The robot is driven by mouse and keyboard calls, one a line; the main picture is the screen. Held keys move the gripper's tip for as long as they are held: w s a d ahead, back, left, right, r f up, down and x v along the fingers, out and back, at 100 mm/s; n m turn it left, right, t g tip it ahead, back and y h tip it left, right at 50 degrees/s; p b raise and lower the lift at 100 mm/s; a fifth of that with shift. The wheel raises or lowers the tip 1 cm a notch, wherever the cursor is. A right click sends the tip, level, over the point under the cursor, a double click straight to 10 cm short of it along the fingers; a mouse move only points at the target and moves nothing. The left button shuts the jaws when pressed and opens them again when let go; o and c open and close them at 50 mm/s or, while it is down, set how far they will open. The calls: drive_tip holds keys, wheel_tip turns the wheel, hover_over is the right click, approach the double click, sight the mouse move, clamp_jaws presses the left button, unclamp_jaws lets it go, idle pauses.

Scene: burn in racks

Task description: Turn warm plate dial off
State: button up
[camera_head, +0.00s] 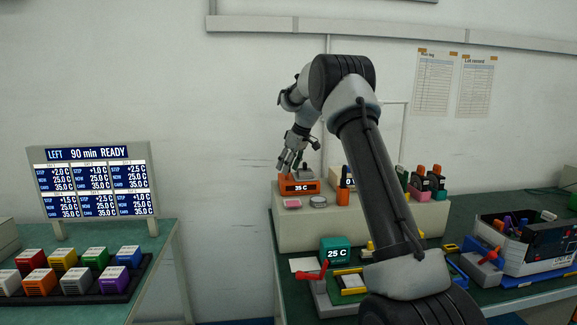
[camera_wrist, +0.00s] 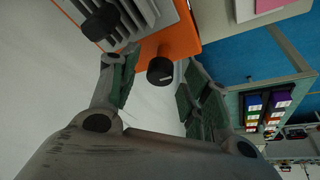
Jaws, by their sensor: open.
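The orange unit with a "35 C" display (camera_head: 298,187) sits on the raised beige shelf; I take it as the warm plate. In the wrist view its orange body (camera_wrist: 180,38) shows at the top, with grey fins (camera_wrist: 155,12) beside it. A black round dial (camera_wrist: 160,70) with a pale mark stands out from its edge. My gripper (camera_head: 290,163) is just above the unit in the head view. In the wrist view my gripper (camera_wrist: 158,88) is open, with one finger on each side of the dial. Contact with the dial cannot be told.
A second black knob-like part (camera_wrist: 100,22) is near the left finger. A dark display unit (camera_head: 347,180) and several stamp-like items (camera_head: 428,183) stand to the right on the shelf (camera_head: 300,230). A teal "25 C" unit (camera_head: 336,251) is below. Coloured blocks (camera_head: 75,278) lie on the left table.

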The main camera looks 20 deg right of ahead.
drive_tip(key=v, duration=1.2)
drive_tip(key=s+f+m+g, duration=0.1)
drive_tip(key=s+f+m, duration=0.4)
drive_tip(key=s+f, duration=0.2)
drive_tip(key=s+a, duration=0.3)
drive_tip(key=s, duration=1)
drive_tip(key=s+a+t+h, duration=0.1)
drive_tip(key=s+a, duration=0.1)
drive_tip(key=s, duration=1.2)
drive_tip(key=s+a+r+m+h, duration=0.1)
drive_tip(key=s+a, duration=0.2)
drive_tip(key=s, duration=1.1)
drive_tip(key=shift+a+t, duration=0.3)
